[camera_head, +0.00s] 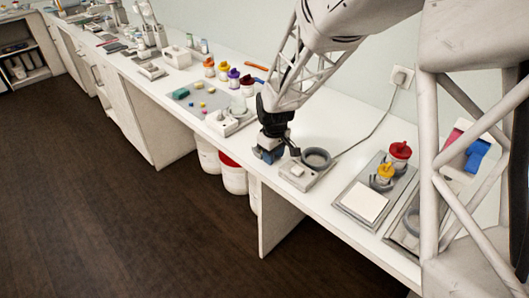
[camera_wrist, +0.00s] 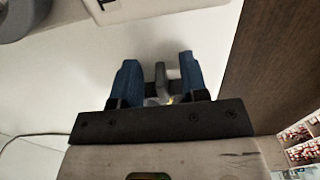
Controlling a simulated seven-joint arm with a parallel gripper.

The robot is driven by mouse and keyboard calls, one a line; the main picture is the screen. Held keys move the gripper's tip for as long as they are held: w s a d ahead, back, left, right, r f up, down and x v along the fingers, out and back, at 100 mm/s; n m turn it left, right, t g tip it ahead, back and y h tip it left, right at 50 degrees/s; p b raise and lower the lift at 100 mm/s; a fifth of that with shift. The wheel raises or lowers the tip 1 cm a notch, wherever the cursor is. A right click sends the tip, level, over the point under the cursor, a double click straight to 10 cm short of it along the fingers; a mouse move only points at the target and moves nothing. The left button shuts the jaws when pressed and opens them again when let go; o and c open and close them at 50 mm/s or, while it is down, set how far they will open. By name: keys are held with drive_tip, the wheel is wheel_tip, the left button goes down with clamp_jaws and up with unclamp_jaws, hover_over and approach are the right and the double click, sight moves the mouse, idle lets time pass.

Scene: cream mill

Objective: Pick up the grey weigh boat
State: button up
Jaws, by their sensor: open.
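My gripper (camera_head: 268,154) is low over the white bench near its front edge, left of a small scale (camera_head: 311,177). In the wrist view its two blue fingers (camera_wrist: 160,66) are apart. A small grey piece (camera_wrist: 160,76) shows between them, with a gap to at least one finger; I cannot tell if it is the weigh boat or what it belongs to. A round grey dish (camera_head: 316,158) sits on the scale; its edge also shows at the wrist view's upper left (camera_wrist: 14,18). No other clear grey weigh boat can be made out.
A tray (camera_head: 345,209) with red- and yellow-lidded jars stands right of the scale. A white holder (camera_head: 222,123) and several coloured-lid bottles stand to the left. A cable (camera_head: 372,133) runs along the bench to a wall socket. The dark floor (camera_wrist: 265,70) lies beyond the bench edge.

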clamp_jaws()
idle(0.3)
drive_tip(key=shift+r, duration=0.1)
drive_tip(key=shift+r, duration=4.95)
drive_tip(key=w+a+r, duration=0.2)
drive_tip(key=w, duration=0.6)
drive_tip(key=w+a+r, duration=0.2)
drive_tip(key=w+a, duration=0.1)
drive_tip(key=w, duration=0.5)
drive_tip(key=shift+r, duration=0.4)
